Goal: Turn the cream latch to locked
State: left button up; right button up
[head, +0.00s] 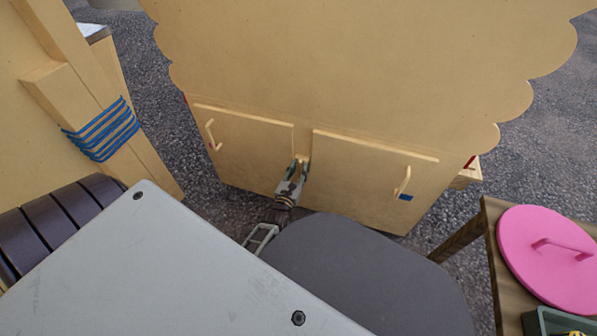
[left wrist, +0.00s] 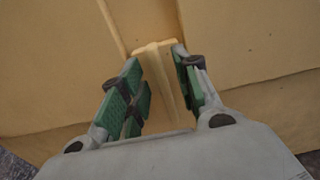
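The cream latch (head: 303,159) is a small pale bar at the gap between two cabinet doors, near their upper edges. In the left wrist view the cream latch (left wrist: 160,65) runs up and down the picture, slightly tilted, between the green finger pads. My left gripper (head: 296,170) is at the latch, with one finger on each side of it. In the left wrist view my left gripper (left wrist: 162,82) is partly closed and its pads appear to touch the latch. My right gripper is not in view.
The left door (head: 243,140) and right door (head: 365,172) look closed and carry pale handles. A scalloped board (head: 350,60) overhangs them. A pink lid (head: 545,258) lies on a wooden table at right. A post with blue cord (head: 103,130) stands at left.

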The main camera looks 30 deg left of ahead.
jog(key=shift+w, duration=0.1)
pick_arm(q)
grip_shut()
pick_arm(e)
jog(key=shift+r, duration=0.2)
